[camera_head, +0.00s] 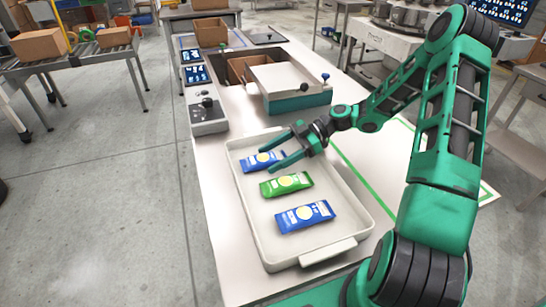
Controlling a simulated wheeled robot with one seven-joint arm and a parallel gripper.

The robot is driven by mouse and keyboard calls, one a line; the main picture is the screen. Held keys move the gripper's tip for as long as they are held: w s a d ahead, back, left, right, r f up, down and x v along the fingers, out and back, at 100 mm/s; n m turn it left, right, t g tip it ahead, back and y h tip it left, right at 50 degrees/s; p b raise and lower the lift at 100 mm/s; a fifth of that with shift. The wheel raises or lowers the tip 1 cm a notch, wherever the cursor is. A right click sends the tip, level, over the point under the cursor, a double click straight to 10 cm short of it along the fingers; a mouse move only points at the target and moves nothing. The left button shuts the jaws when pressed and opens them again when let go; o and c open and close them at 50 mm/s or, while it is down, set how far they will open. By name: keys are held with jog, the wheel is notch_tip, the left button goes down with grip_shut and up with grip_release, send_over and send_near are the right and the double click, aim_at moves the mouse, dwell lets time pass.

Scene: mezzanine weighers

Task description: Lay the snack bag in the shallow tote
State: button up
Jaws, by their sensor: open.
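The shallow tote (338,188) is a white, low-walled tray on the near part of the long table. Three snack bags lie in it in a row: a blue one (250,162) at the far end, a green one (287,184) in the middle and a blue one (305,215) at the near end. My gripper (279,159) is open, its green fingers pointing left over the far blue bag. The fingers hide part of that bag. I cannot tell whether they touch it.
A weighing device (208,117) stands at the table's left edge beyond the tote. A white-topped green box (297,103) stands behind my gripper. Cardboard boxes (38,45) sit on a roller conveyor (70,62) at the left. The floor between is clear.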

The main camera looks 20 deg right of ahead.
jog(key=v, duration=1.2)
